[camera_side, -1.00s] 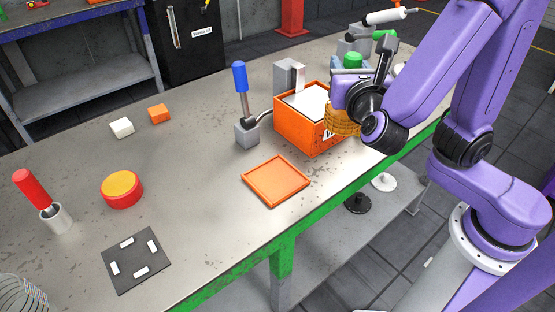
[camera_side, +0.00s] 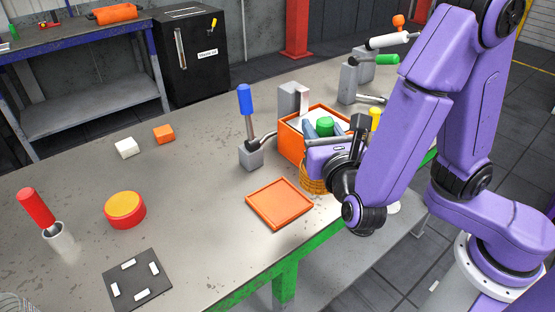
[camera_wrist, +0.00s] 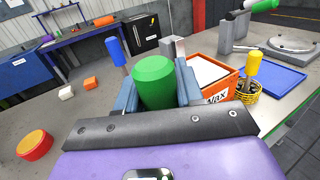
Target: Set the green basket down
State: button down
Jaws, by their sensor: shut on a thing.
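The green basket is a woven yellow-brown basket (camera_side: 312,180) with a thick green handle (camera_side: 325,126). My gripper (camera_side: 325,138) is shut on the handle, with one blue finger on each side. The green handle (camera_wrist: 154,82) stands between the fingers in the wrist view; the woven part is hidden there. In the side view the basket hangs below my gripper, close to the right edge of the orange square tray (camera_side: 279,204) and in front of the orange box. My wrist covers its right part. I cannot tell whether its base touches the table.
The orange box (camera_side: 291,143) stands just behind. A second basket (camera_wrist: 262,114) with a yellow handle (camera_wrist: 254,64) is right of it in the wrist view. A blue-handled tool in a grey block (camera_side: 251,156) stands left. Open table lies left of the tray.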

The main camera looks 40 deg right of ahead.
jog(key=w+a+f, duration=0.3)
jog(key=w+f, duration=0.5)
jog(key=f, duration=0.2)
jog(key=shift+w+a+f, duration=0.2)
jog(key=shift+a+f, duration=0.05)
jog(key=shift+f, duration=0.15)
jog(key=shift+f, duration=0.1)
jog(key=c, duration=0.7)
grip_release()
